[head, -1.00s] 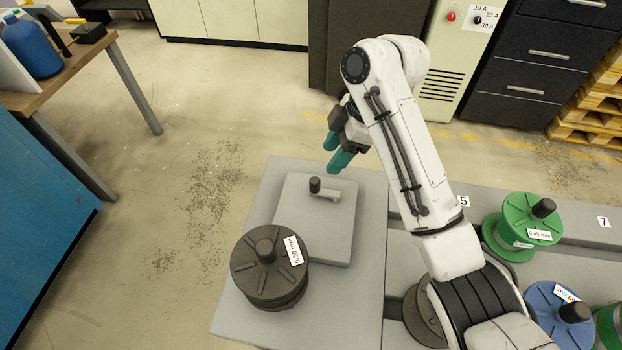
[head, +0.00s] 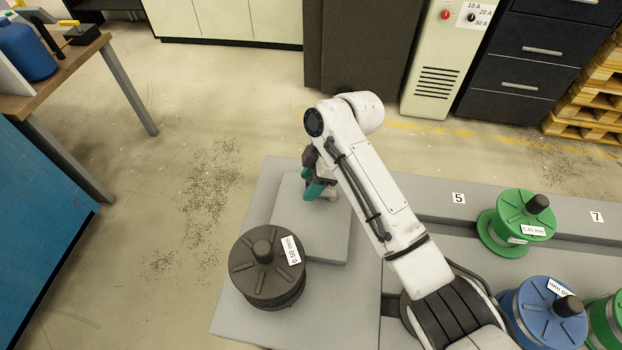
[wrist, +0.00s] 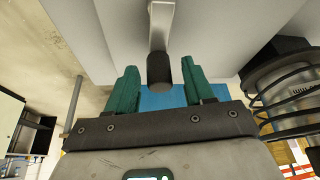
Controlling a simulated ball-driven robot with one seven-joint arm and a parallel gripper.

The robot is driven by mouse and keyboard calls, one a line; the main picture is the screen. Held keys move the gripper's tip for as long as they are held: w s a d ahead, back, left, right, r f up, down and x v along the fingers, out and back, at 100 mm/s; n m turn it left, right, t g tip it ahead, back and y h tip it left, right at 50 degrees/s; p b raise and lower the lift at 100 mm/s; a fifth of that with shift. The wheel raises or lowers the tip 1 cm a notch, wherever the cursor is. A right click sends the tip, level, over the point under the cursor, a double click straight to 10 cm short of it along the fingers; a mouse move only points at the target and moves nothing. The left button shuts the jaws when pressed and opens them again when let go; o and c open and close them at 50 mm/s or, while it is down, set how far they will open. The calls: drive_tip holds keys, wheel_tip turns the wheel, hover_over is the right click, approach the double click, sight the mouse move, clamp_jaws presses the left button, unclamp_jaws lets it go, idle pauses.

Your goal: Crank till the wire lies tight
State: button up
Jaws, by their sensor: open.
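The crank is a light grey arm with a dark upright knob on a square grey block (head: 318,236). In the wrist view the knob (wrist: 160,71) sits between the two teal fingertips of my gripper (wrist: 158,84), with gaps on both sides. The crank's arm (wrist: 161,25) runs upward from it there. In the head view my gripper (head: 314,187) is over the crank and hides the knob. The jaws are open. A dark grey spool (head: 252,282) marked 0.50 mm stands in front of the block. I cannot make out the wire.
A green spool (head: 508,232) and a blue spool (head: 535,318) stand to the right, on the side of the bench (head: 425,204) with numbered spots. A workbench (head: 75,48) with a blue bottle (head: 25,48) is at the left. Open floor lies between.

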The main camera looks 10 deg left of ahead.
drive_tip(key=shift+c, duration=0.2)
clamp_jaws()
idle(0.3)
